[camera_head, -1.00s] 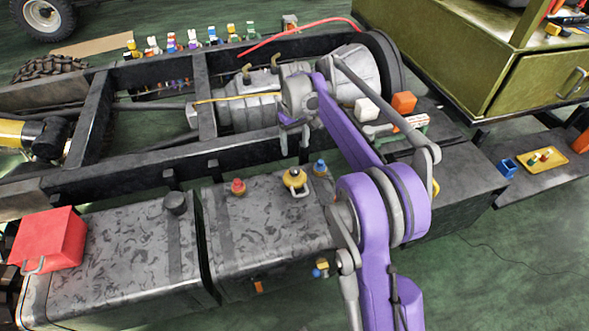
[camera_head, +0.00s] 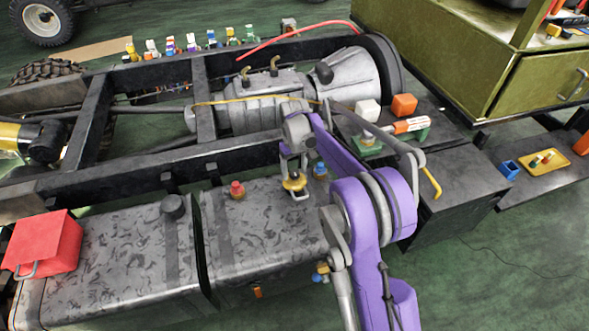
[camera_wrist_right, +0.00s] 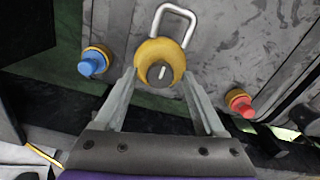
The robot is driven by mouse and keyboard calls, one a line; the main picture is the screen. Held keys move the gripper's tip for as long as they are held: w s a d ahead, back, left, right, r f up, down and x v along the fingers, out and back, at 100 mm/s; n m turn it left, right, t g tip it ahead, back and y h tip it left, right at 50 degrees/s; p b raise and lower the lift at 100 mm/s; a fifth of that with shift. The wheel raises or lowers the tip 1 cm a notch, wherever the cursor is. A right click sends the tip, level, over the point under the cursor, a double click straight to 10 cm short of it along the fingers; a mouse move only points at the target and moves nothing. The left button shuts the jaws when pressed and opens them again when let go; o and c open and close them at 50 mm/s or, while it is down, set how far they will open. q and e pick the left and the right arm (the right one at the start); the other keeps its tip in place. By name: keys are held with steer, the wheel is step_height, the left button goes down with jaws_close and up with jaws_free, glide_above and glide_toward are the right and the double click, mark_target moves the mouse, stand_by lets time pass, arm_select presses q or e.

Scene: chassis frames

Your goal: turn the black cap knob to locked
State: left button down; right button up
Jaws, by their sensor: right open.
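The black cap knob (camera_wrist_right: 160,74) is a dark round cap with a short white mark, set in a yellow ring (camera_wrist_right: 149,50). In the right wrist view the mark runs nearly upright in the picture. A grey metal loop (camera_wrist_right: 175,10) sticks out beside the ring. In the head view the knob's yellow ring (camera_head: 294,184) sits on the grey tank, partly hidden by my gripper. My right gripper (camera_head: 293,165) is open right over it. In the wrist view its fingertips (camera_wrist_right: 160,79) lie on either side of the ring; contact cannot be told. My left gripper is not in view.
A red cap (camera_head: 237,189) and a blue cap (camera_head: 320,169) flank the knob on the tank (camera_head: 265,235). A plain dark cap (camera_head: 173,206) stands on the left tank. A red box (camera_head: 45,243) is at far left. The chassis rail (camera_head: 130,185) runs behind.

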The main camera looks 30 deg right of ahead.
jaws_close()
steer(key=shift+m, duration=0.3)
steer(key=m, duration=0.3)
steer(key=shift+m, duration=0.3)
steer(key=m, duration=1.3)
steer(key=shift+m, duration=0.3)
stand_by(0.4)
jaws_free()
